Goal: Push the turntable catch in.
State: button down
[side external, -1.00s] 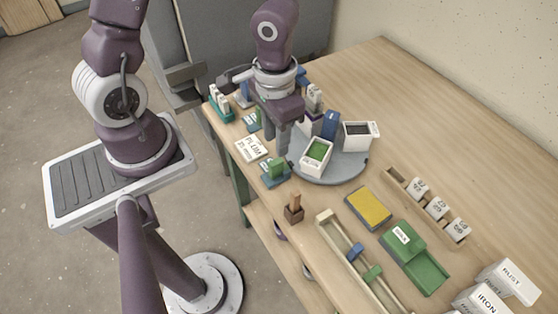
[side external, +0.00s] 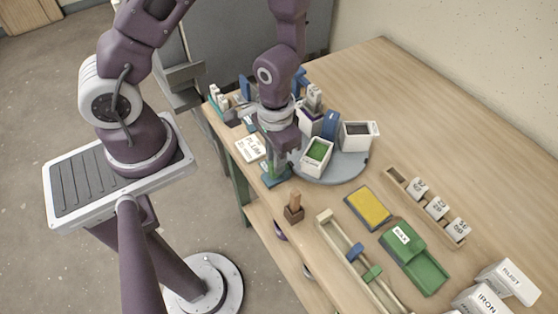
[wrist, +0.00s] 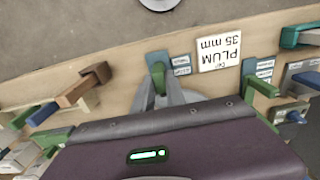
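The turntable (side external: 345,172) is a grey disc on the table, with several buckets standing on it. At its left edge, near the table's front edge, a small green block, which looks like the catch (wrist: 157,70), stands by a teal label plate (side external: 270,182). The plate's writing is too small to read. My gripper (side external: 277,165) is low over this block and hides most of it in the side view. In the wrist view its grey fingers (wrist: 160,84) are right at the green block, one on either side. Whether they touch or grip it I cannot tell.
A PLUM 35 mm sign (wrist: 218,50) lies beside the block, with another green block (wrist: 262,85) beyond it. A brown wooden post (side external: 294,207) stands on the other side. The turntable's white bucket with green contents (side external: 316,157) is close to my gripper.

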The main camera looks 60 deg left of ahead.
jog(key=shift+w, duration=0.9)
jog(key=c, duration=1.5)
grip_release()
jog(key=shift+o, duration=0.2)
notch_tip(320, 180, up, 7)
jog(key=shift+r, duration=0.1)
